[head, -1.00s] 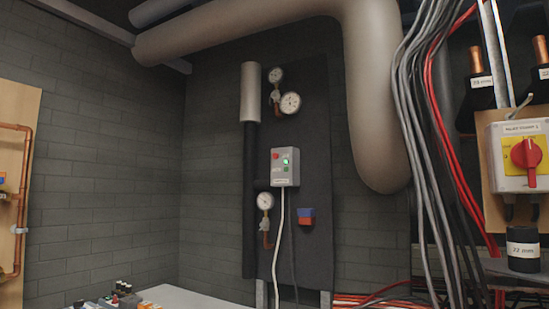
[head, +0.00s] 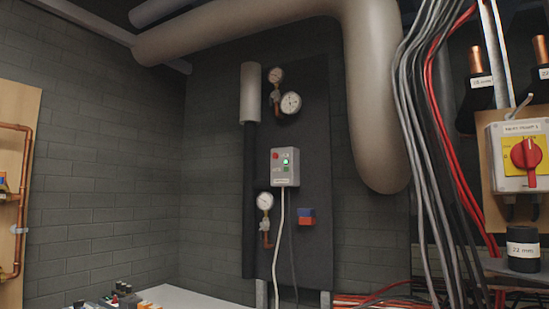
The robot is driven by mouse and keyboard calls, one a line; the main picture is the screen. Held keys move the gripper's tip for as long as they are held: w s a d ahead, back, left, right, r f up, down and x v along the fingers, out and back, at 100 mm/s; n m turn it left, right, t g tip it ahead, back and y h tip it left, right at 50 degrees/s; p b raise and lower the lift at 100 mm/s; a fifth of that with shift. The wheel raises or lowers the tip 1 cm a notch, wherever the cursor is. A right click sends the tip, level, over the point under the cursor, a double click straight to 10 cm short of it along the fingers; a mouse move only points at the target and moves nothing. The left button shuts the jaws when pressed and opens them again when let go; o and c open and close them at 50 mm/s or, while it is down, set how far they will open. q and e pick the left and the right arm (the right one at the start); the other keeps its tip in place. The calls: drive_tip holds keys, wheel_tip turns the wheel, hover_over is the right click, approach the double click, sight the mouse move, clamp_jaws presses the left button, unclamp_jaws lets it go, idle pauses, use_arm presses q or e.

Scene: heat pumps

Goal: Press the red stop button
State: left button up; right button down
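A small grey control box (head: 291,180) is mounted on the dark panel (head: 311,120) on the back wall. The red stop button (head: 275,156) is at the upper left of the box's face. A lit green-white lamp (head: 285,161) is to its right, with a green button below the lamp. Nothing covers the box. Neither of my grippers shows in the head view, so no gripper is seen near the button.
Gauges (head: 290,103) and a black pipe (head: 250,200) surround the box. A red rotary switch (head: 526,153) on a yellow plate is at the right, beyond hanging cables (head: 425,130). A white table (head: 190,297) with small parts stands at lower left.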

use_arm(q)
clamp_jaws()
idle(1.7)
